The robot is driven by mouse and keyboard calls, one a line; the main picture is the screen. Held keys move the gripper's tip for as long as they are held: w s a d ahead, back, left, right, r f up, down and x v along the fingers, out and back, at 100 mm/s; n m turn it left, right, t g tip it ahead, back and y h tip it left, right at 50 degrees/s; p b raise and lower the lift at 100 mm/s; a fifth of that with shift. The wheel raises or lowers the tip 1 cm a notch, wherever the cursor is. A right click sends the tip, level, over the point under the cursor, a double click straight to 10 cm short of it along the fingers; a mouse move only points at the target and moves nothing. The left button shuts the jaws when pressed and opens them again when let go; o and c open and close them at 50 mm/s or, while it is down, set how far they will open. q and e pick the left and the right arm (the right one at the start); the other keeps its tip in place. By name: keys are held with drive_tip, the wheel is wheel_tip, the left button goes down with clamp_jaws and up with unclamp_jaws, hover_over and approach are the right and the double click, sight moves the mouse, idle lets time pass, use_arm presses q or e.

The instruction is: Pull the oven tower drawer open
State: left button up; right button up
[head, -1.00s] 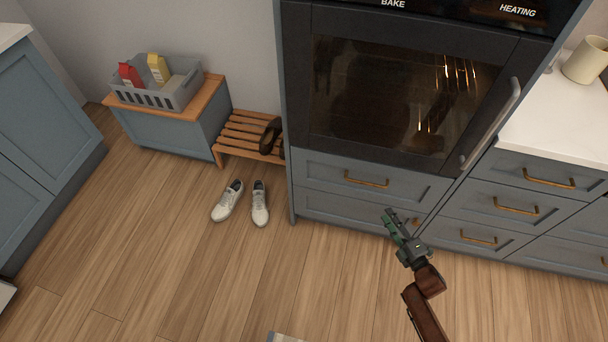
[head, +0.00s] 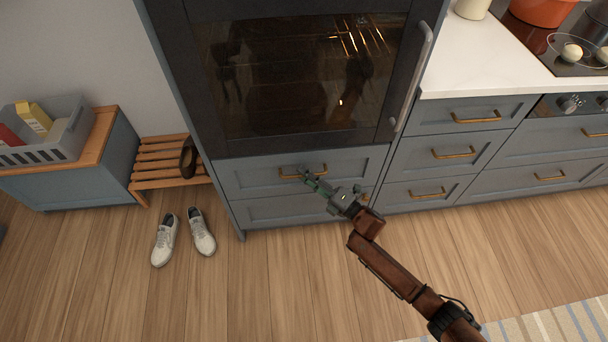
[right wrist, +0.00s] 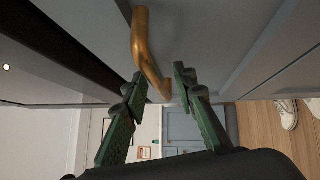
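The oven tower's upper drawer (head: 245,174) is a blue-grey panel below the oven and looks shut. Its brass bar handle (head: 288,175) also shows in the right wrist view (right wrist: 145,45). The lower drawer (head: 275,209) below it is shut too, partly hidden by my arm. My right gripper (head: 311,177) is at the upper drawer's handle, near the handle's right part. In the right wrist view its two green fingers (right wrist: 160,82) are apart, with the handle's near end between their tips. I cannot tell whether either finger touches it. My left gripper is not in view.
The oven door (head: 300,80) with its long bar handle (head: 418,75) is above the drawers. Counter drawers (head: 440,150) are at right. White shoes (head: 183,237), a slatted rack (head: 160,160) and a grey crate (head: 50,145) are at left. Floor before the tower is clear.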

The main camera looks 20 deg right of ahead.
drive_tip(key=shift+c, duration=0.2)
clamp_jaws()
idle(0.6)
